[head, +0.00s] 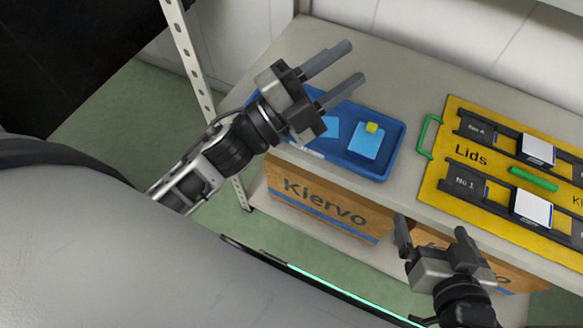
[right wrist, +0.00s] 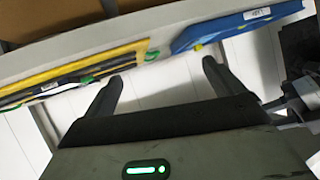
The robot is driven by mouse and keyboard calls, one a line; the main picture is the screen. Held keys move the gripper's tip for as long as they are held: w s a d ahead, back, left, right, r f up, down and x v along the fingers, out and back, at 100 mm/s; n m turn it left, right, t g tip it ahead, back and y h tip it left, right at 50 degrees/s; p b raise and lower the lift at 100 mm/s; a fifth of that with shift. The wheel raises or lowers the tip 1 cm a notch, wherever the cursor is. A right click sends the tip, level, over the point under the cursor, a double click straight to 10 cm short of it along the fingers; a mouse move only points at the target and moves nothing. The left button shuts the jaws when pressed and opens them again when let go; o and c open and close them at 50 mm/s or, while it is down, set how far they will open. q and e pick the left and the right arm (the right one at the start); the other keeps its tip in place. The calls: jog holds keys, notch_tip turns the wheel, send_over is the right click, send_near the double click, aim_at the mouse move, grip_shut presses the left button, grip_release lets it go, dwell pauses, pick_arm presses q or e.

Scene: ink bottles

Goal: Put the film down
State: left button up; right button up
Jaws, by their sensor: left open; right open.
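A light blue square film (head: 366,141) with a yellow tab (head: 372,127) lies in the blue tray (head: 391,160). A second light blue piece (head: 331,127) shows in the tray further left, partly hidden by my left gripper. My left gripper (head: 356,62) is open and empty, its fingers reaching over the back of the tray. My right gripper (head: 432,230) is open and empty in front of the shelf edge. The right wrist view shows its spread fingers (right wrist: 160,78) with nothing between them, and the blue tray (right wrist: 236,30) beyond.
A yellow board (head: 436,178) marked "Lids" lies right of the tray, with black rails, white square pieces (head: 532,208) and green handles. Cardboard boxes (head: 325,207) stand on the lower shelf. A metal post (head: 184,45) rises at the left. The shelf top behind the tray is clear.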

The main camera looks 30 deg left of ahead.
pick_arm(q)
jog(key=s+a+f+n+g+y, duration=0.1)
jog(key=s+f+n+g+y, duration=0.2)
jog(key=f+n, duration=0.5)
jog(key=s+a+f+n+g+y, duration=0.2)
jog(key=s+f+n+y, duration=0.3)
jog(key=f+n, duration=0.4)
jog(key=shift+s+n+g+y, duration=0.4)
jog(key=shift+s+n+g, duration=0.1)
jog(key=shift+n+g, duration=0.3)
jog(key=shift+g+y, duration=0.4)
jog(key=r+p, duration=0.1)
jog(key=p, duration=0.2)
jog(key=r+p, duration=0.2)
jog(key=p, duration=0.2)
jog(key=a+r+p, duration=0.1)
jog(key=r+p, duration=0.1)
jog(key=p, duration=0.1)
jog(key=shift+s+r+p, duration=0.1)
jog(key=shift+s+p, duration=0.05)
jog(key=shift+p, duration=0.25)
pick_arm(e)
jog(key=shift+g+h, duration=0.4)
jog(key=r, duration=0.2)
jog(key=d+r, duration=0.1)
jog(key=r, duration=0.2)
jog(key=shift+s, duration=0.1)
